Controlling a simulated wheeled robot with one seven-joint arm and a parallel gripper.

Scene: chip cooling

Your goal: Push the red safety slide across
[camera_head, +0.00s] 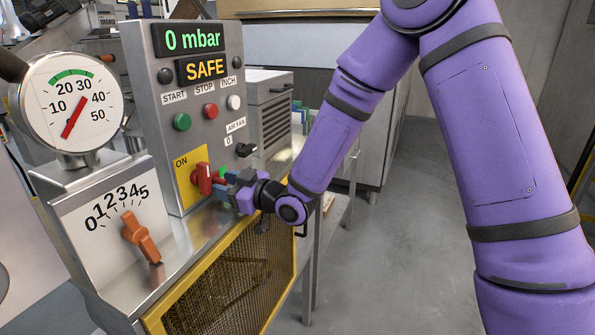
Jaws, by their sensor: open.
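The red safety slide (204,179) shows as a red handle at the right edge of the yellow ON plate (184,166), low on the grey control panel. My gripper (226,183) is just to the right of the red handle, at the end of my purple arm. Its jaws are open. I cannot tell whether a jaw touches the red handle. A small green patch shows between the handle and my gripper. My gripper hides the part of the panel right of the handle.
The display reads 0 mbar and SAFE. A green button (182,122), a red button (210,111) and a black air fan knob (246,150) sit above. An orange dial handle (141,237) and a round gauge (72,104) are at left. A yellow-framed mesh guard (232,283) lies below.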

